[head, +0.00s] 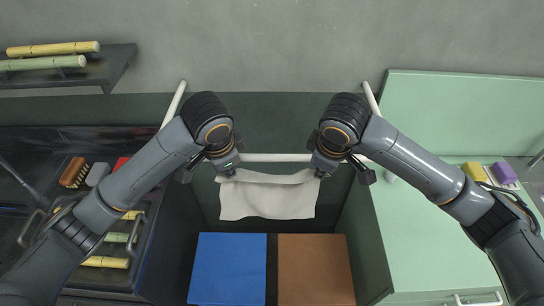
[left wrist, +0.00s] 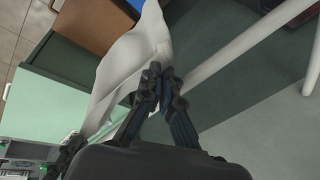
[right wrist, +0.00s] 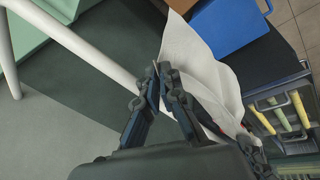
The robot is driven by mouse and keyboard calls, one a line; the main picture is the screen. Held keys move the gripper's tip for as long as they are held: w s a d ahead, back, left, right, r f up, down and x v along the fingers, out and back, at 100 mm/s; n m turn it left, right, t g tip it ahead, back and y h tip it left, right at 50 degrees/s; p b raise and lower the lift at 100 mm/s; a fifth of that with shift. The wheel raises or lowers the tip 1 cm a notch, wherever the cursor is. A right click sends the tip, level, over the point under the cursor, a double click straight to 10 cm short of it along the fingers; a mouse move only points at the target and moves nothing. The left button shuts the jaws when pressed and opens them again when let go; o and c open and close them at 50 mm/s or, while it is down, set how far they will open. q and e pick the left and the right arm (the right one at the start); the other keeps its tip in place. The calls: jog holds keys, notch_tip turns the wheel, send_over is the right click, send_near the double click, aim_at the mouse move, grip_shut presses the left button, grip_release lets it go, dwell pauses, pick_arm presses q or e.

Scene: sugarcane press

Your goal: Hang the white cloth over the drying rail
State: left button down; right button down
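The white cloth (head: 266,198) hangs between my two grippers in the head view, its top edge stretched just below and in front of the white drying rail (head: 275,157). My left gripper (head: 228,172) is shut on the cloth's upper left corner; the left wrist view shows its fingers (left wrist: 158,88) pinched together at the cloth (left wrist: 135,50). My right gripper (head: 321,172) is shut on the upper right corner; its closed fingers (right wrist: 165,85) meet the cloth (right wrist: 200,70) in the right wrist view. The cloth's lower edge hangs free. The rail's ends are partly hidden by my arms.
A blue box (head: 228,268) and a brown box (head: 315,268) stand below the cloth. A green counter (head: 430,240) with a yellow and a purple sponge (head: 503,173) lies right.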

pick_arm(q)
jog(key=shift+a, duration=0.2)
pick_arm(e)
jog(key=shift+a, duration=0.2)
dwell(0.3)
jog(key=shift+r, duration=0.1)
